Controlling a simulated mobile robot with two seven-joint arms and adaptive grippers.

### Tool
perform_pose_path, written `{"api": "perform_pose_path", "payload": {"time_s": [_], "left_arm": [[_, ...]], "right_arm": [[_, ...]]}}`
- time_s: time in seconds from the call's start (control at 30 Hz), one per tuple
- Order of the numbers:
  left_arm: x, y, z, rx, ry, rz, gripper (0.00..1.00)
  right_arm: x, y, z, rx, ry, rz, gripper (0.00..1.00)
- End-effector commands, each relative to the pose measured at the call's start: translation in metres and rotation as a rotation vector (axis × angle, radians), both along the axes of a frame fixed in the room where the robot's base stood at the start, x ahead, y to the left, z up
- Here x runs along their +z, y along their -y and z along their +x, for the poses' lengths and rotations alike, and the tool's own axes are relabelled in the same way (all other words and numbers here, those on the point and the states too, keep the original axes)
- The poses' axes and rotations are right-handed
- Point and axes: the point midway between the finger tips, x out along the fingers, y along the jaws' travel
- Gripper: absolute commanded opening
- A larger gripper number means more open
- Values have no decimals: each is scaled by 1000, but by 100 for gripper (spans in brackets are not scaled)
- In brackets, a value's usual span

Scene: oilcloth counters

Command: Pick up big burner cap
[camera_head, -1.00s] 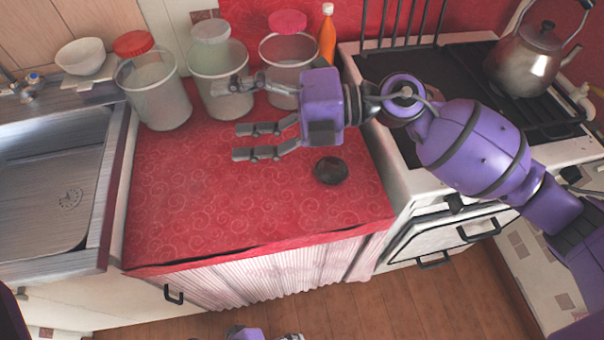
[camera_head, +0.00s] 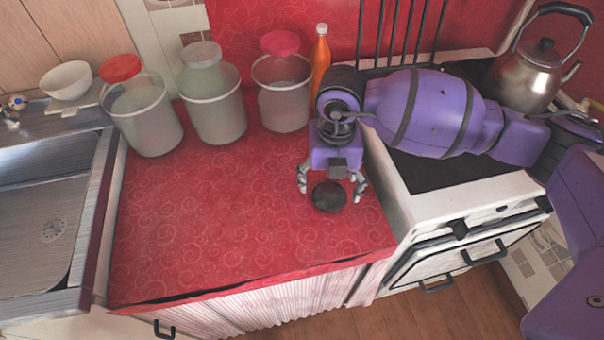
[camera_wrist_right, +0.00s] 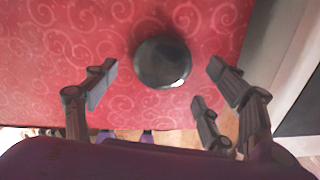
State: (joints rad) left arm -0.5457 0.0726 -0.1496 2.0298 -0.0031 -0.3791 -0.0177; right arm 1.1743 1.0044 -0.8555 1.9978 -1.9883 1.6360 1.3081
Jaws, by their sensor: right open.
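The big burner cap (camera_head: 329,197) is a dark round disc lying on the red counter (camera_head: 220,225), near its right side by the stove. My right gripper (camera_head: 331,190) is open above the counter, pointing down at the cap, with its fingers on either side of it in the head view. In the right wrist view the cap (camera_wrist_right: 162,61) lies ahead of and between the spread fingers (camera_wrist_right: 158,88), and no finger visibly touches it. My left gripper is not in the head view now.
Several lidded buckets (camera_head: 215,110) and an orange bottle (camera_head: 320,60) stand along the counter's back. The white stove (camera_head: 420,190) with a kettle (camera_head: 528,75) is at right, the sink (camera_head: 45,225) at left. The counter's front left is clear.

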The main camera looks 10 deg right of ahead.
Motion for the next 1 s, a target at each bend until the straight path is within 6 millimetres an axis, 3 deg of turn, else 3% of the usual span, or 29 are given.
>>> {"api": "perform_pose_path", "payload": {"time_s": [0.2, 0.47, 0.83, 1.0], "left_arm": [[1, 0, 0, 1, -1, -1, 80], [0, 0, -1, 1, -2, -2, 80], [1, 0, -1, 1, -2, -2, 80], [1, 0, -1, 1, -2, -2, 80]], "right_arm": [[-29, 1, -1, 0, -5, 2, 76], [-33, 1, 0, 1, -3, 2, 76], [-32, 0, 0, 1, -3, 2, 31], [-32, 1, 0, 1, -3, 2, 30]]}}
